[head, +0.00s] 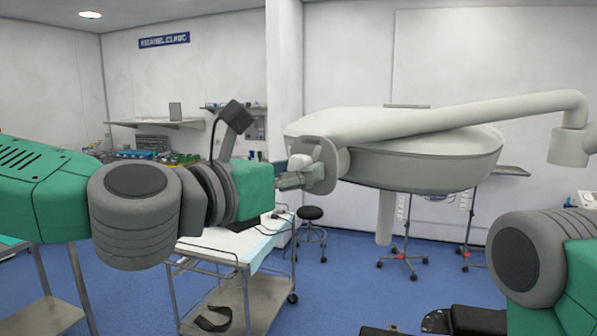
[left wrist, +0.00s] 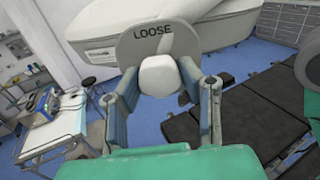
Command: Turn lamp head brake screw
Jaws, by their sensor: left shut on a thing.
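The lamp head (head: 425,150) is a large white disc hanging from a white arm in the head view. At its left side is a grey round plate (head: 323,178), marked "LOOSE" in the left wrist view (left wrist: 152,35). In front of that plate is the white, rounded brake screw (left wrist: 160,76). My left gripper (left wrist: 160,82) has one finger on each side of the screw and is shut on it. In the head view the left gripper (head: 298,177) reaches the plate from the left. My right gripper is out of view; only part of my right arm shows.
A steel trolley (head: 215,255) with a pale cloth stands below my left arm. A black stool (head: 311,213) stands behind it. Black table pads (left wrist: 235,115) lie low on the right in the left wrist view. The lamp's arm (head: 480,110) extends to the right.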

